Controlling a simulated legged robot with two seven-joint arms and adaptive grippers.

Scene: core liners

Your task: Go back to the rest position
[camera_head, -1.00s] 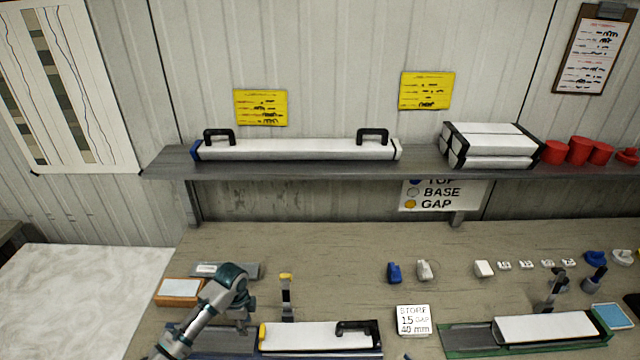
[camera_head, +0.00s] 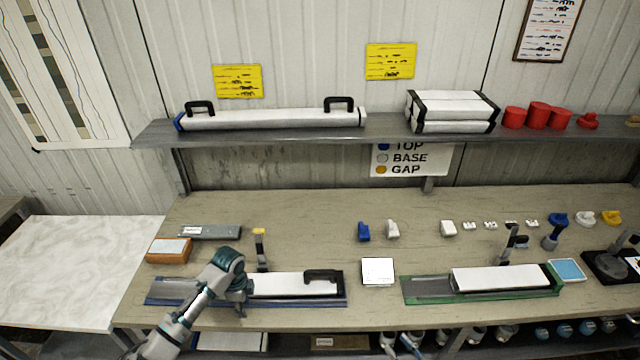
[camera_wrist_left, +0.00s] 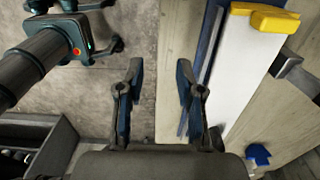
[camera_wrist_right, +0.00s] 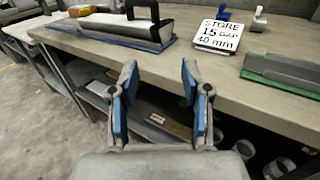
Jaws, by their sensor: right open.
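My left arm reaches in from the lower left in the head view; its end covers the left part of the blue tray (camera_head: 158,301). In the left wrist view my left gripper (camera_wrist_left: 158,85) is open and empty, over the bench's front edge beside the white core liner (camera_wrist_left: 245,72) with its yellow end cap (camera_wrist_left: 265,16). In the right wrist view my right gripper (camera_wrist_right: 158,85) is open and empty, in front of the bench and below its top. My right gripper is outside the head view.
The bench top (camera_head: 300,215) carries a green tray (camera_head: 412,297) with a white liner, a white sign (camera_head: 377,271) and several small caps. A shelf (camera_head: 270,136) above holds a long handled liner. Floor in front is clear; a lower shelf (camera_wrist_right: 150,118) sits under the bench.

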